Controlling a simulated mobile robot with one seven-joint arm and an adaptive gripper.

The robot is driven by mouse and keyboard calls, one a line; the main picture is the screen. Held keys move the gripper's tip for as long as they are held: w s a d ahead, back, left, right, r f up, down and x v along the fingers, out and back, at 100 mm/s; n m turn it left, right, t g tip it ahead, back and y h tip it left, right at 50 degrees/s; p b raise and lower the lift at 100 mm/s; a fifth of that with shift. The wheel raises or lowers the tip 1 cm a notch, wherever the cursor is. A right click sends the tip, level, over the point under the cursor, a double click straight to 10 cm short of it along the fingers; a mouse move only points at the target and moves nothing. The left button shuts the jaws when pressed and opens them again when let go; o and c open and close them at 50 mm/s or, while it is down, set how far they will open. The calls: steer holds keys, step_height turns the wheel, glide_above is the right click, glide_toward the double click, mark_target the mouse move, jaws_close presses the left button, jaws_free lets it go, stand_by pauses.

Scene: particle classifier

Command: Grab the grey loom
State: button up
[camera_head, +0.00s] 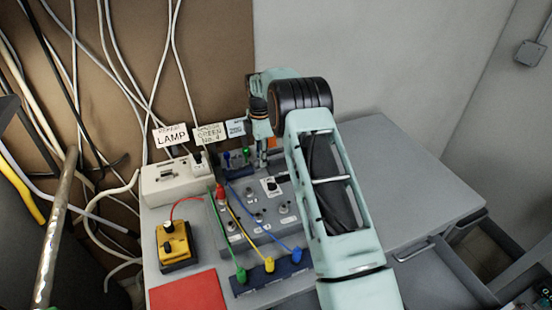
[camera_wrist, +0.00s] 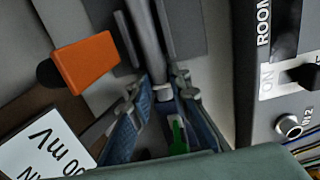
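My gripper (camera_wrist: 163,88) is open in the wrist view, with its two blue-grey fingers apart. A grey, tube-like piece (camera_wrist: 145,35), which looks like the grey loom, runs from the top edge down to the gap between the fingertips. Whether either finger touches it cannot be told. A green plug (camera_wrist: 178,135) shows below, between the fingers. In the head view my gripper (camera_head: 262,150) is small and partly hidden, pointing down behind the grey control box; the loom cannot be made out there.
An orange block (camera_wrist: 86,62) is left of the fingers. The grey control box (camera_head: 255,210) has knobs and coloured cables. A white socket box (camera_head: 165,185), a yellow device (camera_head: 175,245) and a red sheet (camera_head: 188,292) are to the left. The table's right side (camera_head: 415,190) is clear.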

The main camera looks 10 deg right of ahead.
jaws_close()
steer(key=shift+r, duration=0.1)
